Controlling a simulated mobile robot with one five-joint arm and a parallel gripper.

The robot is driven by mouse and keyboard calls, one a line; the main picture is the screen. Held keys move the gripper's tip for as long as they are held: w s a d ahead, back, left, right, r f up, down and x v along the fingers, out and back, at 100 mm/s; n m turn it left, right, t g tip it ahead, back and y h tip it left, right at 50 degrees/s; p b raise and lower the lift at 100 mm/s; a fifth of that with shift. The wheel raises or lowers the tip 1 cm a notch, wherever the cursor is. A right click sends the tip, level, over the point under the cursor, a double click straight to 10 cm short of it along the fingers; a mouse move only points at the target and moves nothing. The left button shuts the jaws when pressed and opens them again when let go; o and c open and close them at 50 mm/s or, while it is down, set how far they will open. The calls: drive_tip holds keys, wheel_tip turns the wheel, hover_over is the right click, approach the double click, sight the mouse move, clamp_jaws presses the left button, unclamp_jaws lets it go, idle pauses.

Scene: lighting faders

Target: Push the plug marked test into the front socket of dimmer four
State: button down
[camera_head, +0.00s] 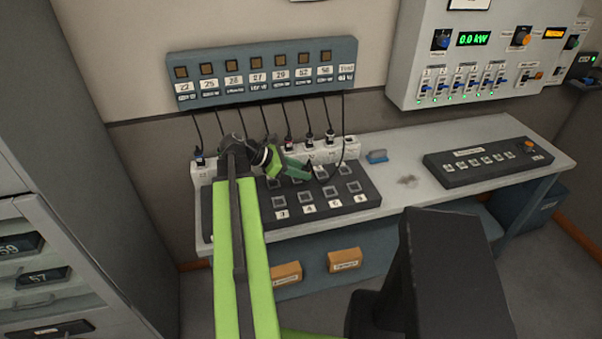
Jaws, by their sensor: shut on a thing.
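My gripper (308,174) is above the back part of the dark dimmer block (238,221) on the bench. It is shut at the end of the black cable (344,125) that hangs from the test label (347,73) on the wall rail. The plug itself is mostly hidden by the gripper and is too small to make out. The block has a front row of square sockets with white number labels. The front socket (304,198) above the label that seems to read 4 looks empty. My gripper is behind it and apart from it. Some back-row sockets are partly hidden.
Several other cables hang from the blue-grey rail (262,58) to plugs in a white strip (205,172) behind the block. A grey cabinet (45,215) stands left.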

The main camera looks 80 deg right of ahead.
drive_tip(key=shift+f+b, duration=2.8)
drive_tip(key=shift+w, duration=0.15)
drive_tip(key=shift+a+f+b, duration=0.15)
drive_tip(key=shift+f+b, duration=1)
drive_tip(key=c, duration=0.9)
unclamp_jaws()
drive_tip(key=shift+c, duration=0.2)
